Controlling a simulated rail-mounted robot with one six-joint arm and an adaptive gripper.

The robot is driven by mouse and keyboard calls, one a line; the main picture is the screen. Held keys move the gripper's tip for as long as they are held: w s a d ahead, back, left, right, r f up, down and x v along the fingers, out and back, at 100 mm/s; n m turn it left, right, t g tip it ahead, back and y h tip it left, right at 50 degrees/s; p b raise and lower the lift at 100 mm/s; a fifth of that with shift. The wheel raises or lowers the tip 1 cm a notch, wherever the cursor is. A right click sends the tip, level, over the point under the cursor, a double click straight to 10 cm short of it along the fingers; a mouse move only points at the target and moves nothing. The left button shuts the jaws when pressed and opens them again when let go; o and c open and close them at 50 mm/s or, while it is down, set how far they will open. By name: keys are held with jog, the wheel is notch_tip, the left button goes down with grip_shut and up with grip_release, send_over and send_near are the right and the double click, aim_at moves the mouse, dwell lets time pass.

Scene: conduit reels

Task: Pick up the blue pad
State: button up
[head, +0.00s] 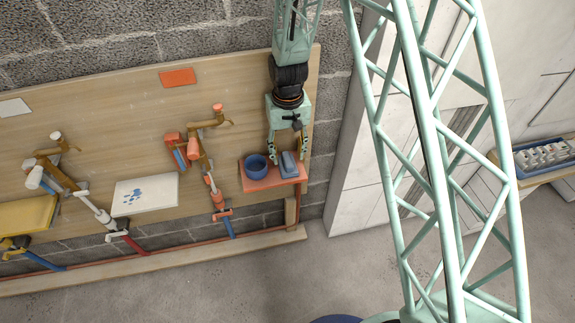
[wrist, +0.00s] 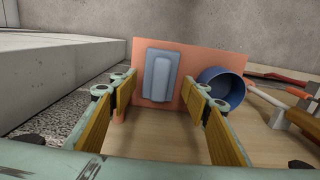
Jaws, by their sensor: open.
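The blue pad (head: 288,164) is a blue-grey block with a raised ridge along its middle. It lies on a small orange shelf (head: 258,184) at the right end of the wooden board. The wrist view shows the pad (wrist: 159,75) on the orange surface, framed ahead between my fingers. My gripper (head: 290,160) is open around the pad's place in the head view, its fingers pointing down. In the wrist view my gripper (wrist: 160,90) has its two fingers spread wide with nothing between the pads. I cannot tell whether the fingertips reach the pad's level.
A blue round cup (head: 256,165) stands on the shelf just left of the pad, close to one finger in the wrist view (wrist: 222,88). Pipes and valves (head: 205,160) are mounted further left. A white panel (head: 145,194) hangs beyond. A grey wall stands at the right.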

aim_at(287, 159)
jog(key=shift+f+b, duration=0.35)
jog(key=shift+f, duration=1.35)
jog(key=shift+c, duration=0.7)
jog(key=c, duration=0.5)
